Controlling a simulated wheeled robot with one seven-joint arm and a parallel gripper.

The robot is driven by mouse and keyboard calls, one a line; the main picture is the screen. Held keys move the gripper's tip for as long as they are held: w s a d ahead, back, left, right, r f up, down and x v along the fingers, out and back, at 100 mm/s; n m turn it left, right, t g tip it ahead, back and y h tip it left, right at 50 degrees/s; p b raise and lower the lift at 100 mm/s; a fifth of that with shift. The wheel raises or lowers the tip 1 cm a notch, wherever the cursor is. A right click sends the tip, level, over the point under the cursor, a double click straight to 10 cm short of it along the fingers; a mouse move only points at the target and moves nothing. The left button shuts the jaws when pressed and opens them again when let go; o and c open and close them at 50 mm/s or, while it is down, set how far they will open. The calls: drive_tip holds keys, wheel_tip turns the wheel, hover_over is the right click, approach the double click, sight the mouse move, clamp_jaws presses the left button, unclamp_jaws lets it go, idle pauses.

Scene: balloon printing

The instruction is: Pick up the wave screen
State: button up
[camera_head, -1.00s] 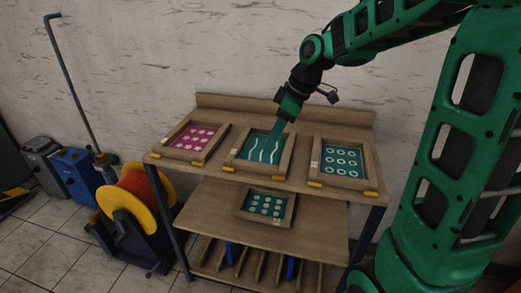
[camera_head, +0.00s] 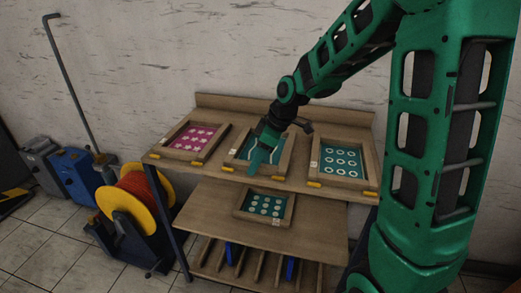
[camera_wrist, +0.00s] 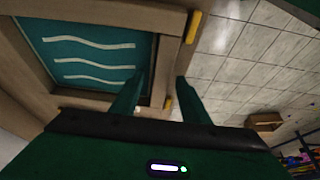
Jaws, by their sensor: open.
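The wave screen (camera_head: 244,147) is a wooden frame with a teal panel and white wavy lines. It lies in the middle of the upper shelf, partly hidden by my gripper. In the wrist view the wave screen (camera_wrist: 90,55) fills the upper left, with three wavy lines showing. My gripper (camera_head: 259,168) is over its front part in the head view. In the wrist view my open gripper (camera_wrist: 158,90) has one finger over the panel side and the other just outside the frame's edge bar. I cannot tell whether the fingers touch the frame.
A pink star-patterned screen (camera_head: 195,138) lies to the left and a ring-patterned screen (camera_head: 341,160) to the right. A dotted screen (camera_head: 265,205) lies on the lower shelf (camera_head: 200,208). A yellow reel (camera_head: 130,208) stands left of the rack.

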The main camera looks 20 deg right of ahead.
clamp_jaws()
idle(0.3)
